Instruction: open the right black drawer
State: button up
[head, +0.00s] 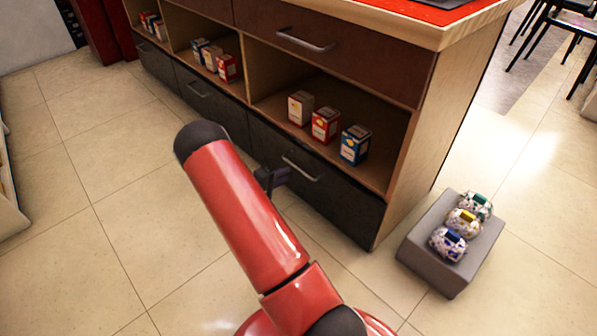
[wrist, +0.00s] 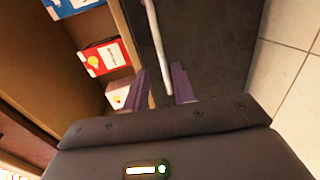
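The right black drawer (head: 345,205) is the dark bottom front at the near right end of the cabinet. It looks shut, flush with the cabinet. Its pale bar handle (head: 302,169) also shows in the wrist view (wrist: 156,42), running down toward my fingers. My gripper (head: 278,175) is at the left end of this handle, partly hidden behind my red arm. In the wrist view my gripper (wrist: 162,85) has its two purple fingers apart, with the handle's near end appearing between them. I cannot tell whether the fingers touch it.
Small boxes (head: 325,124) stand on the open shelf above the drawer. A brown drawer (head: 350,55) is above that shelf. Another black drawer (head: 205,95) lies to the left. A grey block (head: 425,255) with several patterned objects stands on the floor at right. Tiled floor is clear at left.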

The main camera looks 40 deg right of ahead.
aim_at(299, 169)
jog(key=x, duration=0.7)
jog(key=shift+w+d+f, duration=0.15)
jog(key=shift+d+f, duration=0.05)
jog(key=shift+d, duration=0.2)
grip_shut()
